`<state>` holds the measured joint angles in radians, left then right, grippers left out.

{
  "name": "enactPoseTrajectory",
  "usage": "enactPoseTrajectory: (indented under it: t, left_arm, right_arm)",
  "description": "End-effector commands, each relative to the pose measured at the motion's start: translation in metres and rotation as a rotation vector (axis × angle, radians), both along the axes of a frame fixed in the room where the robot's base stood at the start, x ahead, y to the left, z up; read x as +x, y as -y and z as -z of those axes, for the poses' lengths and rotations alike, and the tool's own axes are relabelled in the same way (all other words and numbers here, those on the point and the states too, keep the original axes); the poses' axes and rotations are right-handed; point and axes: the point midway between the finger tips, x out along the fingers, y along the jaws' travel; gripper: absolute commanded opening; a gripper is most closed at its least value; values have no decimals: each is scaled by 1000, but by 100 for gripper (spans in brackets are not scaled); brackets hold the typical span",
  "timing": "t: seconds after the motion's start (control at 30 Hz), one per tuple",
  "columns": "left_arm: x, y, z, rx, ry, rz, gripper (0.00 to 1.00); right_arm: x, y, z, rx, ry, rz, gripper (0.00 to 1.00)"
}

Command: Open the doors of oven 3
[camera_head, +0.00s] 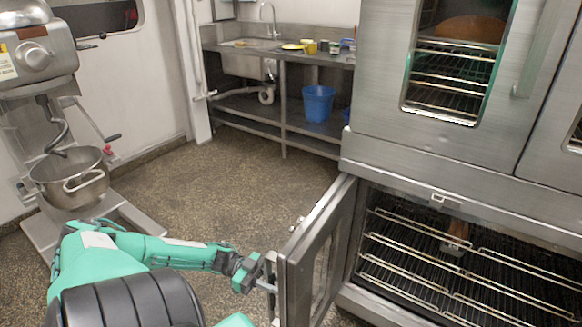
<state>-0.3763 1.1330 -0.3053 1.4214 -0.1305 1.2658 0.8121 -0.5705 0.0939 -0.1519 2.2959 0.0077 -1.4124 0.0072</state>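The lower oven's left door (318,250) stands swung open toward me, with its window frame seen nearly edge-on. Its opening shows wire racks (420,268) and a small brown item (457,236) at the back. The lower oven's right door is not in view. My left gripper (268,279) is at the near face of the open door, beside its metal handle. Whether its fingers are closed on the handle cannot be told. The upper oven's left door (390,95) is shut, with a vertical handle (537,50). No oven number is readable. My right gripper is not in view.
A stand mixer (35,55) with a steel bowl (70,180) stands at the left. A steel sink counter (285,52) is at the back, with a blue bucket (318,103) on its lower shelf. The speckled floor (225,180) between them is clear.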

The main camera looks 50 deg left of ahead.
Motion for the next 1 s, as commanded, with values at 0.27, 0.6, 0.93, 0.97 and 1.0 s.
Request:
enactPoseTrajectory:
  t: [0.27, 0.6, 0.93, 0.97, 1.0]
  left_arm:
    - [-4, -18, 2, 2, -4, -1, 0]
    - [-5, -19, 2, 1, -5, -1, 0]
    - [-4, -19, 2, 1, -3, -1, 45]
    - [-4, -19, 1, 1, -3, -1, 45]
    - [-4, -19, 1, 1, -3, -1, 45]
  right_arm:
    - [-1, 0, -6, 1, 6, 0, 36]
    - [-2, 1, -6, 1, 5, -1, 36]
    - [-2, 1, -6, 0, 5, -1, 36]
    - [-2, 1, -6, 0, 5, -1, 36]
    - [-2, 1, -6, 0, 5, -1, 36]
